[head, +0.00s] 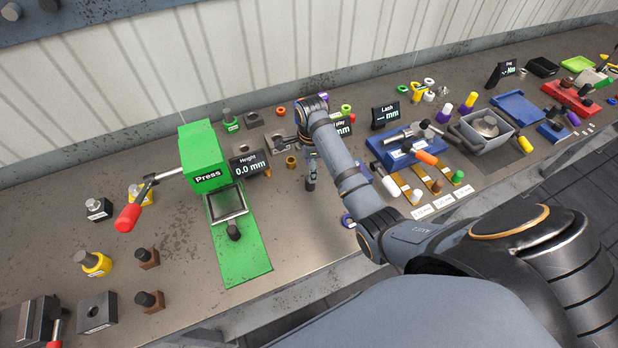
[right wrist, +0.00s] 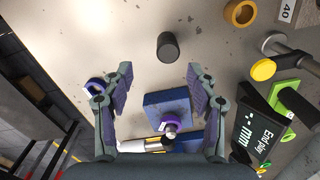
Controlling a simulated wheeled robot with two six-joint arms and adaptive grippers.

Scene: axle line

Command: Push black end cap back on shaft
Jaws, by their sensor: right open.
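A black cylinder (right wrist: 167,47), which looks like the black end cap, stands on the bench in the right wrist view. A blue block (right wrist: 168,104) lies nearer, with a purple ring (right wrist: 170,123) around a pale shaft end at its edge. My right gripper (right wrist: 160,82) is open and empty, with the black cylinder beyond its fingertips, apart from them. In the head view my right gripper (head: 310,184) hangs over the bench right of the green press, and my arm hides part of the bench there. My left gripper is not in view.
The green press (head: 205,160) with a red-handled lever stands to the left. The End play display (right wrist: 262,132) is right in the wrist view. A blue ring (right wrist: 95,87) and a yellow ring (right wrist: 240,12) lie nearby. The blue fixture (head: 385,153) is right of my forearm.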

